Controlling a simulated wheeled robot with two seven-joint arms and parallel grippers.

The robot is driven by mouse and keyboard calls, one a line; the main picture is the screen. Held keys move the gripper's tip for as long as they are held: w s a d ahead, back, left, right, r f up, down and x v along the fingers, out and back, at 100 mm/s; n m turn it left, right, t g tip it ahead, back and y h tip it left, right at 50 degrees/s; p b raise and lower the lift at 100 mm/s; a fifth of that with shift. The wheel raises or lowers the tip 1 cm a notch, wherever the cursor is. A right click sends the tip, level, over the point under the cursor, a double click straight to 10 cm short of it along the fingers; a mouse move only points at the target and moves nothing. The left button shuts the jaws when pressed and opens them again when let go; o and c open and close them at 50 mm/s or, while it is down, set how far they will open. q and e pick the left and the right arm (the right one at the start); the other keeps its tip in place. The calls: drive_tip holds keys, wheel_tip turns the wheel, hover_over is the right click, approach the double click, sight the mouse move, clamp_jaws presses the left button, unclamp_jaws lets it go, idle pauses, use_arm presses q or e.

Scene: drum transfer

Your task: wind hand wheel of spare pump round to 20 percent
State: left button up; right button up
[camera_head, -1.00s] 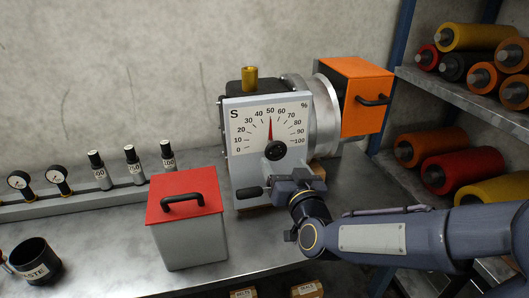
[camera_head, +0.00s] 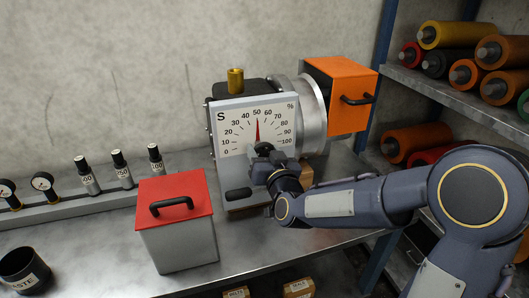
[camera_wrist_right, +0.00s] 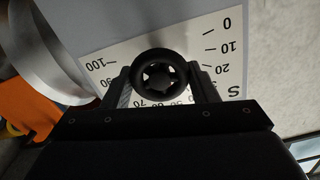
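The spare pump's pale dial plate (camera_head: 233,140), marked S with a percent scale, faces me in the head view. Its red needle (camera_head: 258,131) points at about 50. The dark hand wheel (camera_head: 264,149) sits low on the plate, mostly behind my right gripper (camera_head: 262,165). In the right wrist view the ring-shaped hand wheel (camera_wrist_right: 141,76) lies between the two fingers of that gripper (camera_wrist_right: 164,82), one on each side. The fingers are apart; whether they touch the rim I cannot tell. The wrist view shows the scale upside down. My left gripper is not in view.
A grey box with a red handled lid (camera_head: 177,240) stands left of the pump. An orange box (camera_head: 340,95) sits at the pump's right end. Black-capped bottles (camera_head: 121,170), gauges and a waste cup (camera_head: 24,270) stand farther left. A roller shelf (camera_head: 450,95) is at right.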

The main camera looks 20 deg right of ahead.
drive_tip(key=c, duration=0.4)
drive_tip(key=shift+n, duration=0.4)
drive_tip(key=shift+n+b, duration=0.3)
drive_tip(key=shift+n, duration=0.2)
drive_tip(key=n, duration=0.2)
drive_tip(key=shift+a+n, duration=0.1)
drive_tip(key=shift+n, duration=0.2)
drive_tip(key=n, duration=0.3)
drive_tip(key=shift+n, duration=0.3)
drive_tip(key=shift+a+n, duration=0.1)
drive_tip(key=shift+n, duration=1.8)
